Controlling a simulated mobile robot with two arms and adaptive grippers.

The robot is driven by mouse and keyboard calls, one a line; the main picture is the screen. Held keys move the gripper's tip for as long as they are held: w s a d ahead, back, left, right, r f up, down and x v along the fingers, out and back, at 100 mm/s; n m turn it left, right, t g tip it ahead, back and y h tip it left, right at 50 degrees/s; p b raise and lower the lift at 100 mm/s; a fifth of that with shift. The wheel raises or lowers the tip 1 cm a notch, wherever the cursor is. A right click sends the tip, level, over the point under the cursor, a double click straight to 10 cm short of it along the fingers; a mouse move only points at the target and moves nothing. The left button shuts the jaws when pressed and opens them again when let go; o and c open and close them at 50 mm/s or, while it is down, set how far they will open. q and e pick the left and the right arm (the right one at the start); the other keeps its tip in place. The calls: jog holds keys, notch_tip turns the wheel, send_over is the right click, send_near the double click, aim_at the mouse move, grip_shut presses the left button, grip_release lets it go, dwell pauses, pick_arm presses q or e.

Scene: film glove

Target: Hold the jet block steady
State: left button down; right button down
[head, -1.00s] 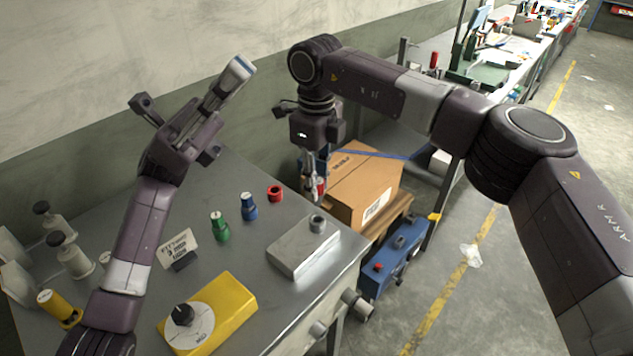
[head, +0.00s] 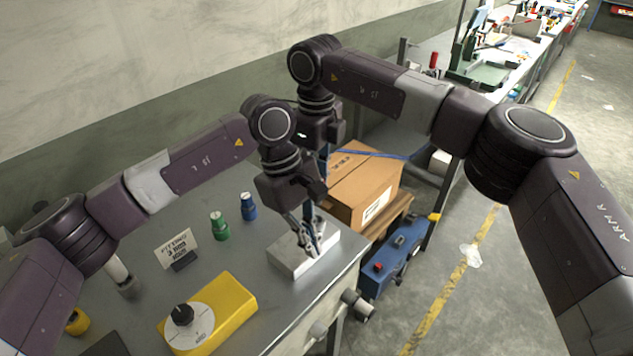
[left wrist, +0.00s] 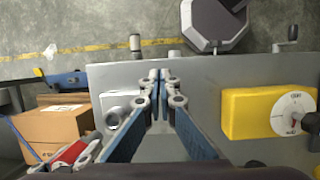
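The jet block appears to be the pale grey metal block (head: 285,258) on the bench near its right edge. My left gripper (head: 313,252) points down over it, fingertips together at or just above its top. The left wrist view shows the fingertips (left wrist: 161,78) together with nothing visible between them, and a round fitting (left wrist: 113,118) on the block beside them. I cannot tell whether they touch the block. My right gripper is behind the left one in the head view, its fingers mostly hidden. In the left wrist view a red part (left wrist: 72,153) shows between its fingers.
A yellow block with a dial (head: 230,300), a sign card (head: 177,248), a green bottle (head: 219,227) and a blue bottle (head: 248,207) stand on the bench. A cardboard box (head: 362,185) and a blue unit (head: 395,258) are beyond its right side.

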aim_at(285, 256)
pick_arm(q)
jog(key=w+a+t+y, duration=0.1)
jog(key=w+a, duration=0.1)
jog(key=w+a+f+t+y, duration=0.1)
jog(key=w+a, duration=0.1)
jog(key=a, duration=0.1)
jog(key=shift+w+a+f+y, duration=0.1)
jog(key=shift+w+a+y, duration=0.2)
jog(key=shift+y, duration=0.1)
jog(key=shift+f, duration=2.25)
jog(key=shift+f, duration=0.2)
jog(key=shift+f, duration=0.3)
jog(key=shift+s+f, duration=0.25)
jog(key=shift+f, duration=0.1)
pick_arm(e)
jog(key=shift+s, duration=0.1)
dwell(0.6)
jog(key=shift+f, duration=3)
dwell(0.3)
